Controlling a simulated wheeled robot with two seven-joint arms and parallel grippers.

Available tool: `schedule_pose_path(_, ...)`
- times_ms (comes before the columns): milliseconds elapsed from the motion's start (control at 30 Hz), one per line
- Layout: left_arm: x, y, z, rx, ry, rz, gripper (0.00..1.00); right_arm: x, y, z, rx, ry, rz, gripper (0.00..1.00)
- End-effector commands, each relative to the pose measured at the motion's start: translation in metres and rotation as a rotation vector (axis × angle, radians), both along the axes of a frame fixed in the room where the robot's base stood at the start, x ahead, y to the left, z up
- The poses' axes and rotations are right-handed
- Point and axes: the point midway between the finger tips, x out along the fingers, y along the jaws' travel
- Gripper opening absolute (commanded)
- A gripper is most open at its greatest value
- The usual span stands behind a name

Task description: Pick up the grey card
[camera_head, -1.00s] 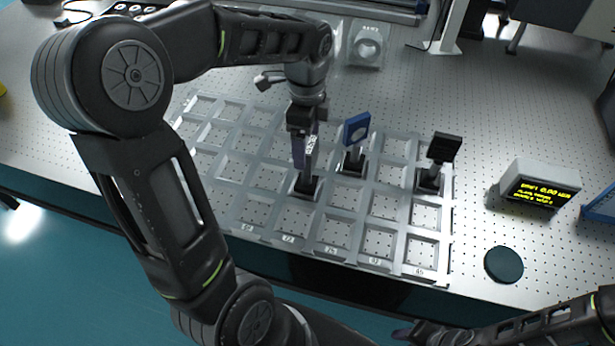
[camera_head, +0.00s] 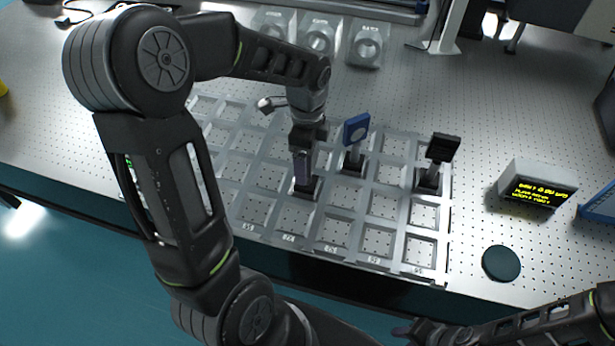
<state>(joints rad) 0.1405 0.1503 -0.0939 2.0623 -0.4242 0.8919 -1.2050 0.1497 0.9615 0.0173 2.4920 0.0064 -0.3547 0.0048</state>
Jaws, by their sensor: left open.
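My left gripper (camera_head: 303,168) points down over a holder with a dark square base (camera_head: 308,188), standing in the grid tray (camera_head: 250,232). It is open, and its near finger covers most of what stands on that base. No grey card shows clearly; one may be hidden behind the finger, but I cannot tell. A blue square-framed mount (camera_head: 356,129) stands on a post just right of the gripper. A black rectangular piece (camera_head: 443,147) stands on another post farther right. My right gripper (camera_head: 405,331) is at the bottom edge, small and dark, its jaws unclear.
A small box with a yellow-lit display (camera_head: 538,185) and a dark round disc (camera_head: 501,263) lie right of the tray. Clear holders with rings (camera_head: 366,46) stand behind it. A blue part (camera_head: 600,205) is at the right edge.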

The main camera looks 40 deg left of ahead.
Motion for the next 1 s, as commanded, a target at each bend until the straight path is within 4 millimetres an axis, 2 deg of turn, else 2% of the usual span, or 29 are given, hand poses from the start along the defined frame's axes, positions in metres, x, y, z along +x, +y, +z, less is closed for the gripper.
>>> schedule_pose_path(267, 0.0002, 0.0001, 0.0003, 0.000, 0.000, 0.000, 0.83, 0.0000, 0.0001, 0.0000, 0.000, 0.000, 0.000, 0.36)
schedule_pose_path(1000, 0.0002, 0.0001, 0.0004, 0.000, 0.000, 0.000, 0.22, 0.0001, 0.0000, 0.0001, 0.000, 0.000, 0.000, 0.36)
